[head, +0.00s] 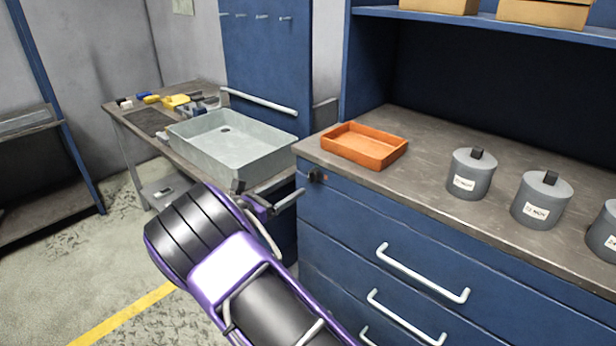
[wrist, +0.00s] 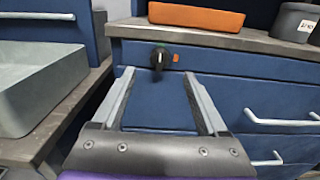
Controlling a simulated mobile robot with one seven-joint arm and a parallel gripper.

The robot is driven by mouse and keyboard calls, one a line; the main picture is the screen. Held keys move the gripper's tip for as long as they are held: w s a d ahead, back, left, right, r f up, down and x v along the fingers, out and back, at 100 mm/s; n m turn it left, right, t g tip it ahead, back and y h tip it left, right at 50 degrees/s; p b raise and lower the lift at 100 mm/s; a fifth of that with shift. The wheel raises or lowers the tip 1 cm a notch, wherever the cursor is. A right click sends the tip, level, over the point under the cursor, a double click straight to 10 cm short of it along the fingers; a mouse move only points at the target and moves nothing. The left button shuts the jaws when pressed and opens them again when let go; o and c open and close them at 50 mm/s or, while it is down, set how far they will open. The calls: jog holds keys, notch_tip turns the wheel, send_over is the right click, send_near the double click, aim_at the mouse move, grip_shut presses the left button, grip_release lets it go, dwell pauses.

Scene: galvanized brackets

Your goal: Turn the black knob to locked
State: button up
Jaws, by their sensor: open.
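The black knob (wrist: 159,60) sits on the upper left of the blue cabinet front (wrist: 200,60), just under the worktop edge. In the head view the knob (head: 314,175) is small and dark. My gripper (wrist: 160,95) is open, its two grey fingers pointing toward the cabinet front. In the wrist view the knob lies beyond the fingertips, between them and apart from them. In the head view my gripper (head: 272,203) is left of the knob, in front of the cabinet.
An orange tray (head: 365,147) stands on the worktop above the knob. Several grey lidded canisters (head: 472,174) stand to its right. A grey sink basin (head: 230,145) is at left. White drawer handles (head: 420,273) stick out below the worktop.

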aim_at(309, 176)
jog(key=x, duration=0.8)
jog(key=shift+c, duration=0.2)
grip_shut()
